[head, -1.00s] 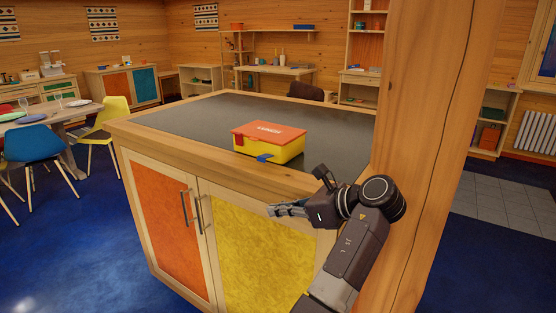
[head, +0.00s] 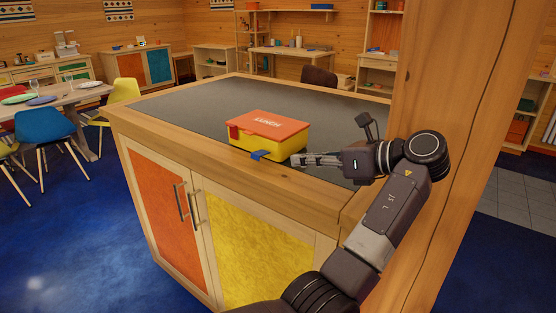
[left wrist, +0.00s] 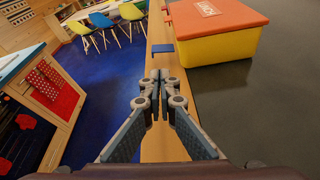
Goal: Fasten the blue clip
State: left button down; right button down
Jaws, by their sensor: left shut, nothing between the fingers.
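The lunch box has a yellow body (head: 288,147) and an orange lid (head: 268,123) marked LUNCH, which lies down on it. It stands near the counter's front edge. The blue clip (head: 261,155) sticks outward from the box's lower front, away from the lid. It also shows in the left wrist view (left wrist: 163,48), ahead of the fingers. A red clip (head: 233,132) lies against the box's left end. My left gripper (head: 296,160) is shut and empty, just right of the blue clip and apart from it. My right gripper is not in view.
The dark countertop (head: 190,99) is clear around the box, with a wooden front edge (head: 180,142). A thick wooden post (head: 455,110) rises close by my left arm on the right. Chairs and a table stand at the far left.

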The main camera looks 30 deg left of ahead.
aim_at(270, 170)
pick_arm(q)
jog(key=x, duration=1)
jog(key=shift+w+f+p, duration=0.1)
jog(key=shift+p, duration=0.3)
